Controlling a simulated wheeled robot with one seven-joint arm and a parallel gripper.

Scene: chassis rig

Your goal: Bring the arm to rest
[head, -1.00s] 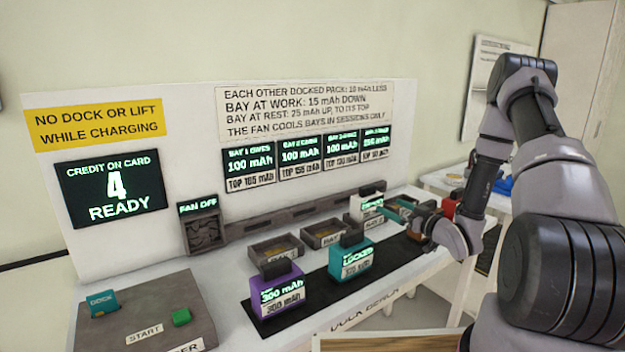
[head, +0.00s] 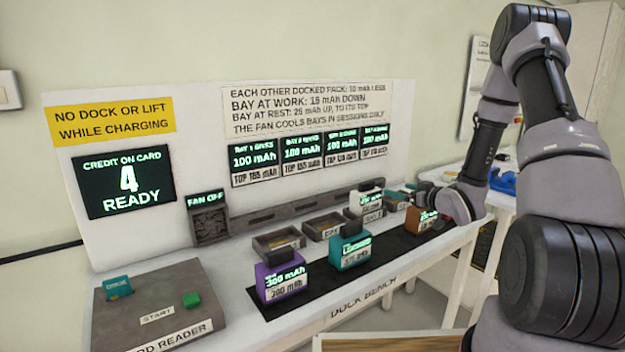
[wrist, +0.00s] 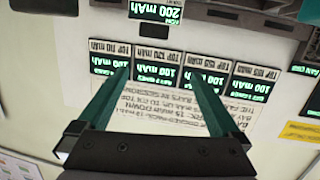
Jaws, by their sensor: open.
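My gripper (wrist: 162,78) is open and empty in the wrist view, its two teal fingers apart in front of the bay displays and rules sign, which appear upside down. In the head view my arm comes in from the right, and its wrist hangs over the right end of the dock bench (head: 255,318). It partly covers an orange-brown pack (head: 422,221). A purple pack (head: 281,284) and a teal pack (head: 350,254) stand on the black mat. A white pack (head: 366,203) stands in the bay row behind.
Two open bays (head: 279,243) sit left of the white pack. The card reader (head: 150,315) with a green button (head: 192,300) is at front left. The fan (head: 209,228) reads off; the credit screen (head: 125,182) reads 4, ready. A side table (head: 497,200) stands at right.

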